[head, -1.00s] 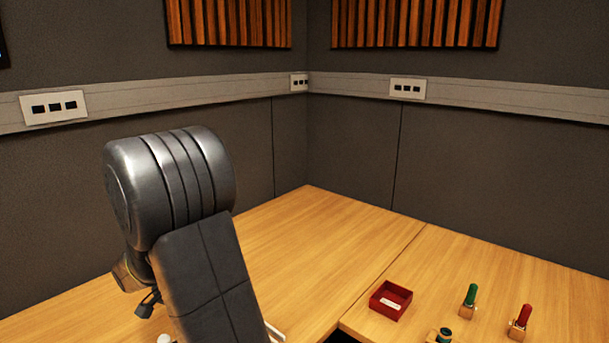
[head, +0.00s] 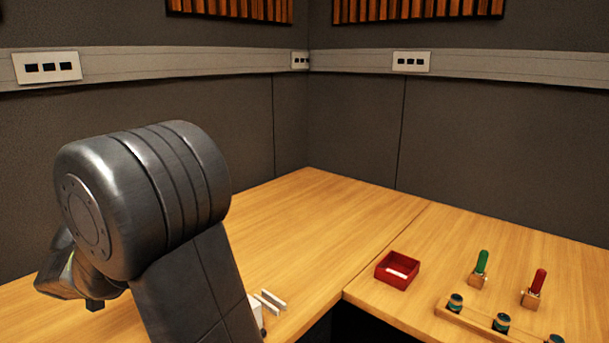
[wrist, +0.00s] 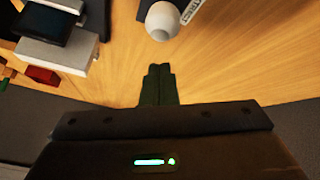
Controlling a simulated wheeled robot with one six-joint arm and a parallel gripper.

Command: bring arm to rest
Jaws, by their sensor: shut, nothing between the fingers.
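My arm fills the lower left of the head view, with its large grey joint raised over the table. My gripper (wrist: 158,72) shows in the wrist view as two dark fingers pressed together, empty, above the wooden table (wrist: 225,75). A white rounded object (wrist: 163,20) lies just beyond the fingertips, apart from them in the picture. I cannot make out the fingers in the head view.
A red tray (head: 397,270), a green-handled lever (head: 481,264), a red-handled lever (head: 538,284) and a wooden strip with dark knobs (head: 500,322) stand at right. White pieces (head: 272,300) sit beside my arm. The table's back middle is clear.

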